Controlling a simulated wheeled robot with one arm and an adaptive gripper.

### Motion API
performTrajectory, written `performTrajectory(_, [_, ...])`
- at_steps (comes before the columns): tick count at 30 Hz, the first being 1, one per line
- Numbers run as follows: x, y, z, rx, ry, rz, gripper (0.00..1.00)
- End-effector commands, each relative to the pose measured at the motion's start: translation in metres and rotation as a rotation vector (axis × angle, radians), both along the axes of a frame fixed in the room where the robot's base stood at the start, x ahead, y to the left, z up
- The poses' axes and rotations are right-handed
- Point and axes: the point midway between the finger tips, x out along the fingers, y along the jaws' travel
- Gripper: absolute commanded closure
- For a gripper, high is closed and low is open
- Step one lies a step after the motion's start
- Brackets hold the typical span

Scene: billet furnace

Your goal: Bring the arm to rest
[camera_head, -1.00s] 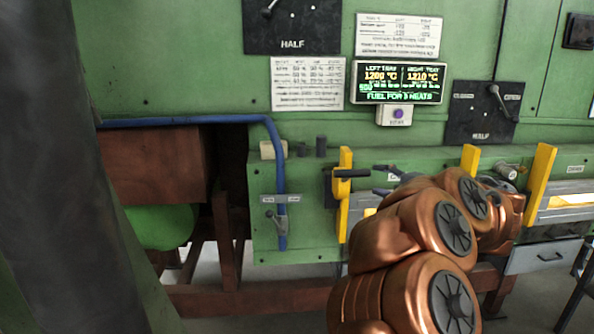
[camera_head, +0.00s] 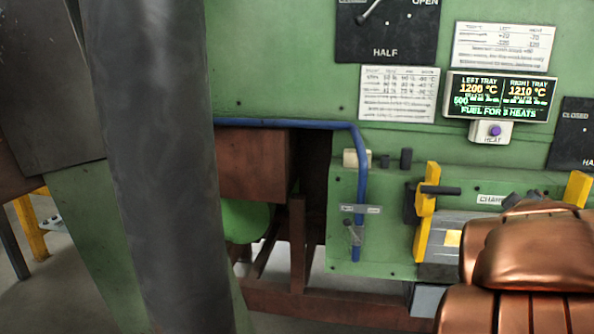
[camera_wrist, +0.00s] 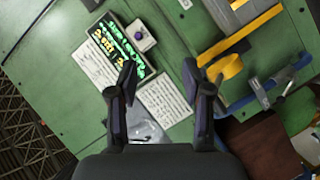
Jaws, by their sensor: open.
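My gripper (camera_wrist: 160,78) shows in the wrist view with its two dark fingers spread apart and nothing between them. It faces the green furnace panel (camera_wrist: 60,40), which looks tilted in that view. My copper arm (camera_head: 530,255) fills the lower right of the head view. The gripper itself is not visible in the head view. The lit display (camera_head: 500,97) reads 1200 °C for the left tray, 1210 °C for the right tray, and fuel for 3 heats. A button box with a purple button (camera_head: 495,131) sits below it.
A dark grey column (camera_head: 165,170) stands in the left foreground. A yellow bracket with a black handle (camera_head: 427,205) juts out left of my arm. A blue pipe (camera_head: 361,180) runs down the panel beside a small valve lever (camera_head: 352,233). Floor (camera_head: 45,290) shows at lower left.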

Motion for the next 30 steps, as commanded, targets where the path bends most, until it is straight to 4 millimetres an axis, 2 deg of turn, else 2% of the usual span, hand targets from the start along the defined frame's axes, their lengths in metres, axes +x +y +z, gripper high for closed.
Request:
performTrajectory(8, [-0.056,0.052,-0.085,0.359,0.133,-0.179,0.50])
performTrajectory(14, [-0.110,0.119,-0.154,0.613,0.322,-0.268,0.50])
performTrajectory(18, [-0.156,0.177,-0.194,0.768,0.496,-0.307,0.50])
performTrajectory(24, [-0.235,0.256,-0.230,0.923,0.785,-0.343,0.50])
performTrajectory(27, [-0.268,0.282,-0.237,0.962,0.904,-0.352,0.50])
performTrajectory(30, [-0.290,0.299,-0.239,0.983,0.985,-0.355,0.50])
